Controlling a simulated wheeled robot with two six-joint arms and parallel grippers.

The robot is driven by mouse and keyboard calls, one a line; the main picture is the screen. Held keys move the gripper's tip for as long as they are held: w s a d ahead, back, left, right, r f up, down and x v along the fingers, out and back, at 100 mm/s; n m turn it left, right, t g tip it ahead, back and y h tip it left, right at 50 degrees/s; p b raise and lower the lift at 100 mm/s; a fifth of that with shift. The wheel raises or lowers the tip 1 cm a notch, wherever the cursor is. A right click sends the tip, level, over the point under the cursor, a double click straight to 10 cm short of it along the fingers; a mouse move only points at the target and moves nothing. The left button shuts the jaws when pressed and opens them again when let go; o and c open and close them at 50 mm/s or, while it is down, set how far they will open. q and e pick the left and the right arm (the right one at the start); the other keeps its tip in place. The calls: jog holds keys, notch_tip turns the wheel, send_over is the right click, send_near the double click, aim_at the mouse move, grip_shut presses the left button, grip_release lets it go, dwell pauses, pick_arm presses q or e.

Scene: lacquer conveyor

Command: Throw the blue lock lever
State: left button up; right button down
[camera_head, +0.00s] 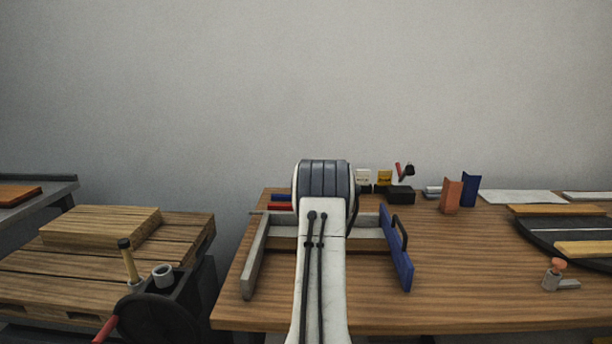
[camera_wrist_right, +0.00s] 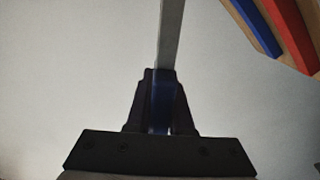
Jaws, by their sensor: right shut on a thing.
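My right gripper (camera_wrist_right: 160,76) is shut on a blue grip in the right wrist view. The grip is the blue lock lever (camera_wrist_right: 160,105), and a pale grey shaft runs up from it out of the frame. The dark fingers stand on both sides of the blue part. In the head view my white forearm covers the middle of the bench and hides both this gripper and the lever. My left gripper is in neither view.
The wooden bench (camera_head: 330,320) carries a frame with a blue side plate (camera_head: 397,250) and a grey side bar (camera_head: 255,258). Small red (camera_head: 280,207) and blue bars lie behind. A red lever (camera_head: 402,172) stands at the back. Orange and blue blocks (camera_head: 451,195) stand right. A pallet (camera_head: 50,255) is left.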

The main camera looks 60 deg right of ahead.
jog(key=shift+f, duration=0.1)
dwell(0.3)
jog(key=c, duration=0.8)
grip_release()
jog(key=shift+w, duration=0.1)
jog(key=shift+a, duration=0.1)
jog(key=b+v, duration=0.1)
jog(key=v, duration=0.9)
jog(key=shift+a, duration=0.15)
